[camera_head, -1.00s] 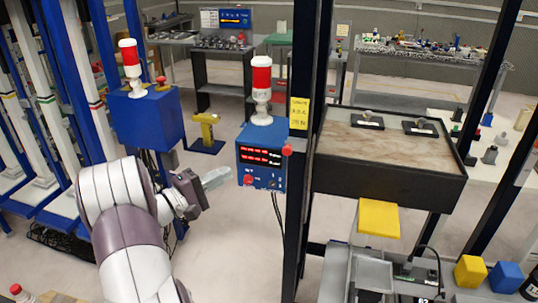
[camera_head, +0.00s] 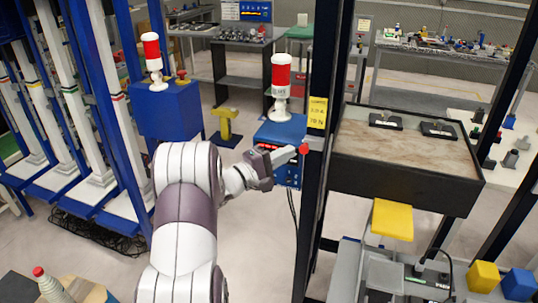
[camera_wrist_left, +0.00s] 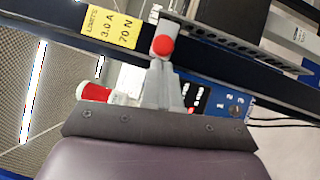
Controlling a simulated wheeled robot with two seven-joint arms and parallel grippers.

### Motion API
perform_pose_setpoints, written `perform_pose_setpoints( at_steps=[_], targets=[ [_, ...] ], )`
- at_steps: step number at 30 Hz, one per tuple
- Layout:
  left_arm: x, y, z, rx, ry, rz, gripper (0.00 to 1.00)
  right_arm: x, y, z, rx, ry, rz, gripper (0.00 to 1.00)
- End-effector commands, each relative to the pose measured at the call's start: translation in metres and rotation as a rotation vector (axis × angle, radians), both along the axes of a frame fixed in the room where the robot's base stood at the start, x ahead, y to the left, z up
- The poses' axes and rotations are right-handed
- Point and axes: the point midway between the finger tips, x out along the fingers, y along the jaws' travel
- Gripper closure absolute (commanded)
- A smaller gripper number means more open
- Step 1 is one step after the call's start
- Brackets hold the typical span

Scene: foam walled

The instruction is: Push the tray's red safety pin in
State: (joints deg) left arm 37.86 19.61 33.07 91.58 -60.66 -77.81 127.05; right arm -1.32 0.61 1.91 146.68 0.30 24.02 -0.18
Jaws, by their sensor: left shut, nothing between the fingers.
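The red safety pin (camera_head: 303,148) shows as a small red ball on the dark upright post at the left of the tray (camera_head: 400,190). The tray is a dark-framed box with a marbled top. My left gripper (camera_head: 296,152) is shut and empty, with its fingertips right beside the red ball. In the left wrist view the red ball (camera_wrist_left: 163,46) sits straight ahead of the closed fingertips (camera_wrist_left: 163,62). I cannot tell whether they touch. The pin's shaft is hidden. My right gripper is not in view.
A blue box (camera_head: 281,132) with a red and white beacon (camera_head: 281,75) stands just behind my left gripper. A yellow label (camera_head: 317,113) is on the post. A yellow block (camera_head: 392,219) sits below the tray's front. Blue racks (camera_head: 110,110) stand at the left.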

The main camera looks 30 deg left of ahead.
Motion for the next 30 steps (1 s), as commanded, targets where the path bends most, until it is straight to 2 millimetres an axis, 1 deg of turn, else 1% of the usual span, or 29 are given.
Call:
perform_pose_setpoints(
  at_steps=[3,13,14,18,21,24,30],
  targets=[
    [0.002,-0.005,0.001,0.0,-0.001,0.0,1.0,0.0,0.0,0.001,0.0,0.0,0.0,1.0],
    [0.002,-0.007,0.001,0.0,0.0,0.0,1.0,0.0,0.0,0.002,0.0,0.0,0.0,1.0],
    [0.003,-0.009,0.002,-0.001,0.0,-0.001,1.0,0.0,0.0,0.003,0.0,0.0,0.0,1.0],
    [0.009,-0.031,0.004,-0.002,0.0,-0.003,1.0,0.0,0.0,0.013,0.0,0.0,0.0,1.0],
    [0.011,-0.042,0.003,-0.001,0.0,-0.002,1.0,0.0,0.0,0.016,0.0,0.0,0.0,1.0],
    [0.012,-0.046,0.001,0.0,0.001,-0.001,1.0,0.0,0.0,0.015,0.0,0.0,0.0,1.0],
    [0.012,-0.046,0.001,0.001,0.0,0.0,1.0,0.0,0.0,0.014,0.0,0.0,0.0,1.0]
  ],
)
